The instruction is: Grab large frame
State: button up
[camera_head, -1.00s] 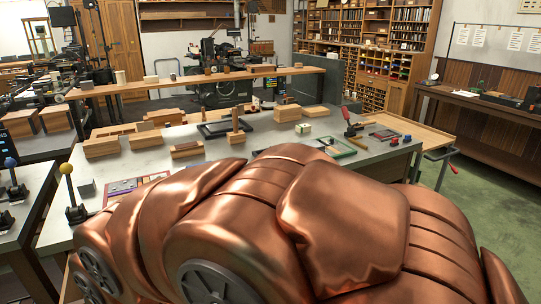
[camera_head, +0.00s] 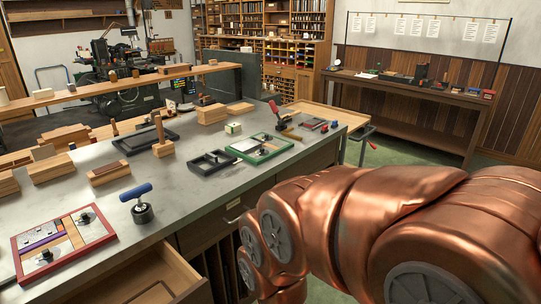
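Several frames lie on the grey workbench (camera_head: 185,205); none is labelled as the large frame. A dark, flat rectangular frame (camera_head: 124,149) lies toward the back, behind an upright wooden block. A smaller black frame (camera_head: 207,172) lies at mid bench, just left of a green-rimmed frame (camera_head: 277,154) with a pale sheet in it. A red-rimmed frame (camera_head: 72,261) with coloured strips and blocks inside lies at the front left. My copper arm fills the lower right. My gripper is not in view.
A blue-handled tool (camera_head: 142,208) stands beside the red-rimmed frame. Wooden blocks (camera_head: 50,168) crowd the bench's back left. An open drawer (camera_head: 150,275) juts out at the front. A red-handled clamp (camera_head: 278,112) stands near the bench's right end. Green floor shows between bench and side table (camera_head: 405,92).

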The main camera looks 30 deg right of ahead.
aim_at(211, 157)
jog(key=z, duration=1.35)
jog(key=i, duration=2.55)
jog(key=u, duration=3.2)
